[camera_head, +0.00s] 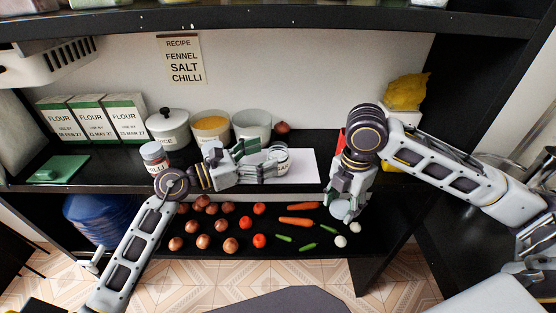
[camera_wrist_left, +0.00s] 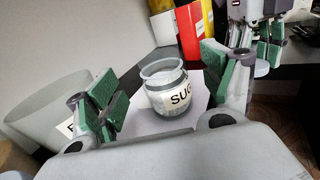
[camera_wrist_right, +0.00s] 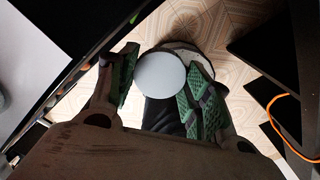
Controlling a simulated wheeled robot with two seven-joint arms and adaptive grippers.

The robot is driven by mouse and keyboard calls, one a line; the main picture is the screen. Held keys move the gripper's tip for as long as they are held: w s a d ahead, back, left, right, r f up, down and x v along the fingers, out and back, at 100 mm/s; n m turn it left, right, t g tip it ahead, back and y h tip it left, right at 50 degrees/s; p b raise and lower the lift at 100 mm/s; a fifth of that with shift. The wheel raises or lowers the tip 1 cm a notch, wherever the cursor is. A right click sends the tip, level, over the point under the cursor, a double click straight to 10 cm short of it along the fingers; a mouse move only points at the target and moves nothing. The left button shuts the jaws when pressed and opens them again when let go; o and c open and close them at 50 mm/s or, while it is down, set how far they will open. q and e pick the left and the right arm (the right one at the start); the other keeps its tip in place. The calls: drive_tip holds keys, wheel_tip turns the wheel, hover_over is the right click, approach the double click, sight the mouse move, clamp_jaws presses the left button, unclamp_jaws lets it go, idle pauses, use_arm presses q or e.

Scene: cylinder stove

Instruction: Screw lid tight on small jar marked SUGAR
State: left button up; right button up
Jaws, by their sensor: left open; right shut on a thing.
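The small glass jar marked SUGAR (camera_wrist_left: 166,100) stands upright and uncovered on a white sheet in the left wrist view, with white contents. It also shows in the head view (camera_head: 281,153), partly hidden by my left gripper. My left gripper (camera_wrist_left: 158,88) is open, its green-padded fingers on either side of the jar, apart from it. My right gripper (camera_wrist_right: 161,82) is shut on a round pale grey lid (camera_wrist_right: 160,77). In the head view, the lid (camera_head: 344,210) hangs below the right gripper, in front of the counter edge and right of the jar.
On the counter stand flour boxes (camera_head: 85,118), a lidded rice pot (camera_head: 168,128), two open containers, a chilli jar (camera_head: 153,155) and a green item (camera_head: 60,168). The white sheet (camera_head: 303,166) has bare room right of the jar. Vegetables (camera_head: 231,244) lie on the lower shelf.

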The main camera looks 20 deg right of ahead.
sight(269, 153)
use_arm(q)
drive_tip(key=shift+w+d+p, duration=0.2)
drive_tip(key=shift+w+d, duration=0.05)
drive_tip(key=shift+d, duration=0.9)
drive_tip(key=shift+w+d+p, duration=0.15)
drive_tip(key=shift+w+d, duration=0.05)
drive_tip(key=shift+d, duration=0.95)
drive_tip(key=c, duration=1.2)
drive_tip(key=shift+r, duration=0.1)
drive_tip(key=shift+r, duration=4.95)
drive_tip(key=o, duration=0.4)
drive_tip(key=shift+c, duration=0.2)
drive_tip(key=c, duration=0.7)
